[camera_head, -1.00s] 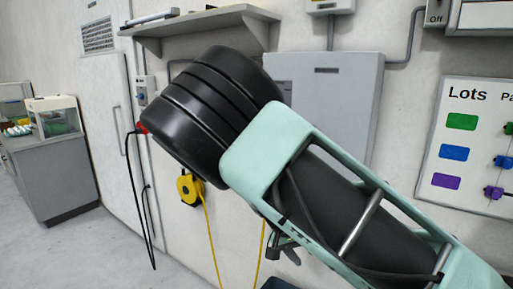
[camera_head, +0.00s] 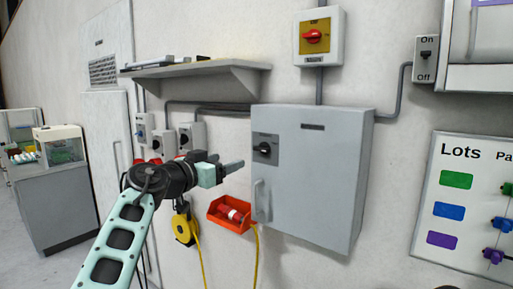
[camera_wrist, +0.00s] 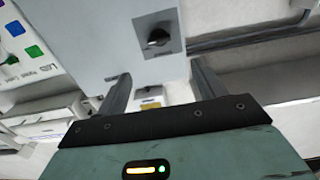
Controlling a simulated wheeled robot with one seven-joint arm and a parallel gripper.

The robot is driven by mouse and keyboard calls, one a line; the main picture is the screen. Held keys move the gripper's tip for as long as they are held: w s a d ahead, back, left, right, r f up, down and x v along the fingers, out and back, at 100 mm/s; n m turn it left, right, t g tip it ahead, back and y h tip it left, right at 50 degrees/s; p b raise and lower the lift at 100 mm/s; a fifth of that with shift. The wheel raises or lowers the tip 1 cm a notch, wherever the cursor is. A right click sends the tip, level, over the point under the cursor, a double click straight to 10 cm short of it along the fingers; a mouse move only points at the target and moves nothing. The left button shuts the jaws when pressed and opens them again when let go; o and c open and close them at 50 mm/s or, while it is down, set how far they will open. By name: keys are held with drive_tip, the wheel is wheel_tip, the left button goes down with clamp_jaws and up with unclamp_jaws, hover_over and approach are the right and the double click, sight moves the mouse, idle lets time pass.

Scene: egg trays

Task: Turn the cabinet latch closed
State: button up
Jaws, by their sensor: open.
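The grey cabinet (camera_head: 315,185) hangs on the wall in the middle of the head view, with its door shut against the body. Its latch (camera_head: 265,149) is a black rotary knob on a dark plate at the door's upper left. In the wrist view the latch (camera_wrist: 158,38) lies beyond the fingertips, roughly between them, on the cabinet face (camera_wrist: 105,35). My gripper (camera_head: 230,163) is open and empty, left of the cabinet and slightly below latch height. In the wrist view my gripper (camera_wrist: 162,82) shows both fingers spread apart, not touching the latch.
A door handle (camera_head: 262,200) sits below the latch. A shelf (camera_head: 195,68) juts out at upper left. A red-knobbed switch (camera_head: 314,36) sits above the cabinet.

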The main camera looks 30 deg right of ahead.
sight(259, 150)
drive_tip(key=p+x, duration=0.6)
drive_tip(key=x, duration=0.8)
drive_tip(key=shift+d+r+p, duration=0.1)
drive_tip(key=shift+d+p, duration=0.05)
drive_tip(key=shift+p, duration=0.2)
drive_tip(key=shift+w+d+f, duration=0.15)
drive_tip(key=shift+d+f, duration=0.05)
drive_tip(key=shift+d, duration=0.2)
drive_tip(key=c, duration=1)
